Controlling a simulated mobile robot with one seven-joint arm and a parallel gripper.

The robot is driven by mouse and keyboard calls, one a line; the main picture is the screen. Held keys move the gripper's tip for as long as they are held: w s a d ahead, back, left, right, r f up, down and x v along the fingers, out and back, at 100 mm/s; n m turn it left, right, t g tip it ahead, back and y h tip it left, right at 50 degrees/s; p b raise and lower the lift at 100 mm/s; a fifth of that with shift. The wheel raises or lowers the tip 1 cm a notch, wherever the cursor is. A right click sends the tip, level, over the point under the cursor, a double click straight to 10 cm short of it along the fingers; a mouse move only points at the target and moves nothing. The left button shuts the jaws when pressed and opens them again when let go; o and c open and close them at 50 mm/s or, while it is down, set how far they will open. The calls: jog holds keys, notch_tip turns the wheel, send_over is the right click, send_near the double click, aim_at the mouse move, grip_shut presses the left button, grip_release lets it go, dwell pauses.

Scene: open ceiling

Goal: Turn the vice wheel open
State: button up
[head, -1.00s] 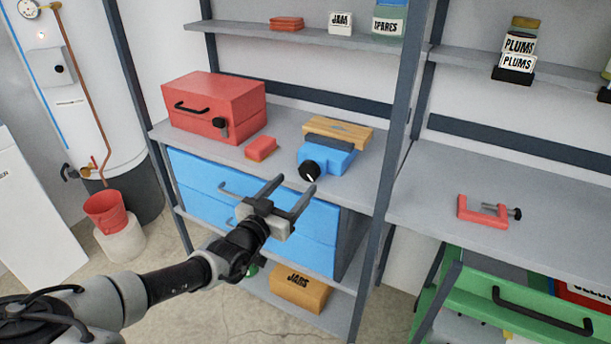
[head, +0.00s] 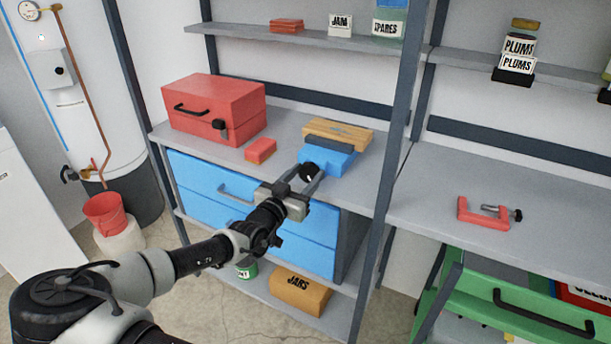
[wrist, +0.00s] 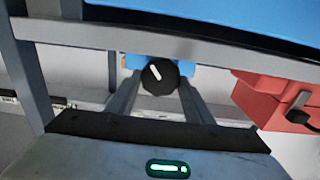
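The blue vice (head: 335,162) stands on the grey shelf top, with a grey jaw and a wooden block (head: 340,131) against it. Its black round wheel (head: 309,173) faces me. In the wrist view the wheel (wrist: 161,82) shows a white mark slanting to the upper left. My gripper (head: 311,172) is at the front of the vice, with its fingers pointing at the wheel. In the wrist view the fingers of my gripper (wrist: 160,80) are apart, one on each side of the wheel. I cannot tell whether they touch it.
A red toolbox (head: 213,108) and a small red box (head: 261,150) stand left of the vice. Blue drawers (head: 235,200) lie below the shelf top. A grey post (head: 395,130) rises to the right. A red clamp (head: 483,213) lies on the right-hand bench.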

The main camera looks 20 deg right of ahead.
jog(key=shift+c, duration=0.2)
jog(key=n, duration=0.3)
jog(key=shift+n, duration=0.4)
jog(key=shift+w+a+f+n, duration=0.1)
jog(key=shift+n, duration=0.9)
jog(key=shift+w+a+n, duration=0.1)
jog(key=shift+n, duration=0.9)
jog(key=o, duration=1)
jog(key=shift+s, duration=0.1)
